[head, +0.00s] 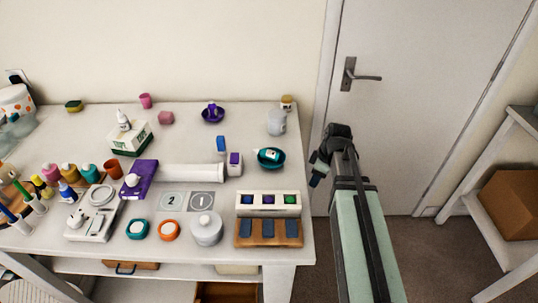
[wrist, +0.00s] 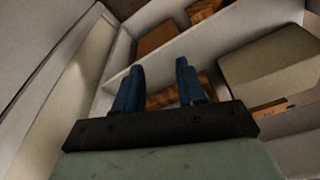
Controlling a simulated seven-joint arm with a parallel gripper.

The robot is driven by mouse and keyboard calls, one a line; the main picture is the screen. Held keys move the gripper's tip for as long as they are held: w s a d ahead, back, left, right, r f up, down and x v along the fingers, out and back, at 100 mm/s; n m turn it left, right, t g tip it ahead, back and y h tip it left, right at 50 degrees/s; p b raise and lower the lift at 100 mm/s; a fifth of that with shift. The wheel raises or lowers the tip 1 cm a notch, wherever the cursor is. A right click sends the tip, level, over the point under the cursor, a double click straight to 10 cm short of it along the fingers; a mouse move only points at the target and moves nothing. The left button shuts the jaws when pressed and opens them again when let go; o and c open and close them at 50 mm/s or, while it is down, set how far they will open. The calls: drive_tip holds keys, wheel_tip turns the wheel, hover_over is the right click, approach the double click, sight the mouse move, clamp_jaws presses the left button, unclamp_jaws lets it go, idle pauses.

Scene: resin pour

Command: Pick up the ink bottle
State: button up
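Several small coloured bottles stand at the left of the white table: a pink one (head: 48,171), a yellow one (head: 68,171), a teal one (head: 89,172) and a blue one (head: 67,191). I cannot tell which of them is the ink bottle, as no labels are readable. My gripper (head: 317,176) hangs beyond the table's right edge, far from these bottles. In the wrist view its two blue fingers (wrist: 160,68) are apart with nothing between them. No bottle shows in the wrist view.
On the white table (head: 265,130), a teal bowl (head: 271,158), a clear jar (head: 277,123), a coloured-block rack (head: 268,204) and a white round pot (head: 206,229) stand on the right. A door (head: 420,100) is behind my arm. Shelves with a brown box (head: 508,205) stand right.

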wheel_tip(320, 180, up, 11)
drive_tip(key=w+a+n+t, duration=0.1)
drive_tip(key=w+n, duration=0.1)
drive_tip(key=w, duration=0.1)
drive_tip(key=t+y, duration=0.1)
drive_tip(key=y, duration=0.1)
approach(270, 152)
drive_tip(key=shift+x, duration=2)
drive_tip(key=shift+w+a, duration=0.1)
drive_tip(key=shift+a, duration=0.05)
drive_tip(key=shift+x, duration=2.5)
drive_tip(key=shift+c, duration=0.4)
clamp_jaws()
drive_tip(key=shift+r, duration=0.1)
